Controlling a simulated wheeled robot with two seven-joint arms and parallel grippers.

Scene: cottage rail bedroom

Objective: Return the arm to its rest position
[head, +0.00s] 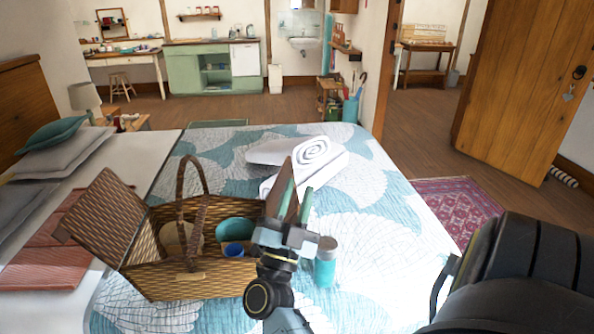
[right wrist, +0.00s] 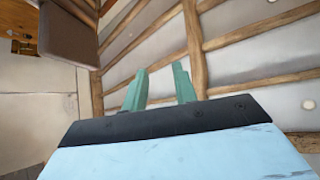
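My right gripper (head: 297,198) points upward in front of the right end of the wicker picnic basket (head: 185,285) on the bed. Its two green fingers stand apart with nothing between them; they also show parted in the right wrist view (right wrist: 159,88). Part of my right arm fills the lower right of the head view. A teal jar with a grey lid (head: 325,270) stands close beside the gripper, partly hidden by it. My left gripper is not in view.
The basket's lids are open; a teal bowl (head: 235,229) and a blue cup (head: 234,250) sit inside. Rolled white towels (head: 315,158) lie behind on the bed (head: 385,225). The wooden door (head: 525,85) is at the right. The right wrist view faces ceiling beams (right wrist: 195,45).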

